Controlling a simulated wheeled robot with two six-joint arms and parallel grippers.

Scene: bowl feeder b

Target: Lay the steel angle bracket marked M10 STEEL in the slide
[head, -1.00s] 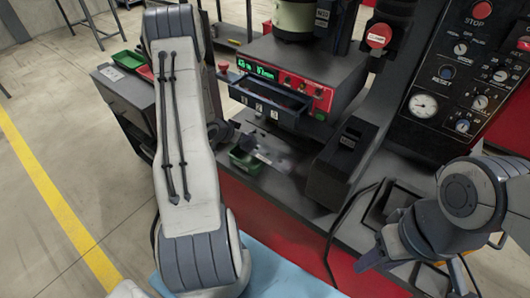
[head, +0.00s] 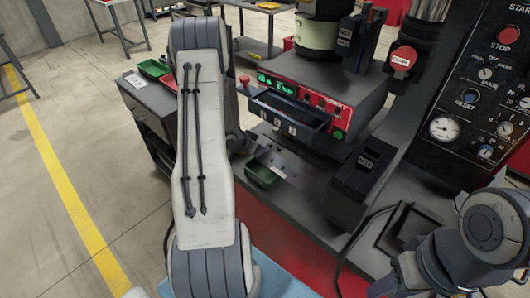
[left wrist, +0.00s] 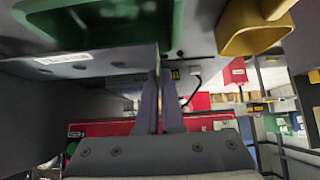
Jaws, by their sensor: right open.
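I cannot make out the M10 STEEL bracket in either view. My left arm fills the middle of the head view and hides its own gripper there. In the left wrist view the two fingers of my left gripper (left wrist: 160,100) stand close together; no part shows clearly between them, and I cannot tell if they grip something thin. My right gripper (head: 385,288) is open at the lower right of the head view, partly cut off. I cannot identify the slide for certain; an open tray-like front (head: 290,118) marked 1, 2, 3 sticks out of the feeder.
The feeder's control box (head: 310,90) stands on the dark bench. A small green bin (head: 262,174) sits before it, and a black block (head: 362,180) stands to its right. The left cabinet (head: 150,115) carries another green bin (head: 154,69). A green tray (left wrist: 100,22) and a yellow bin (left wrist: 250,25) show in the wrist view.

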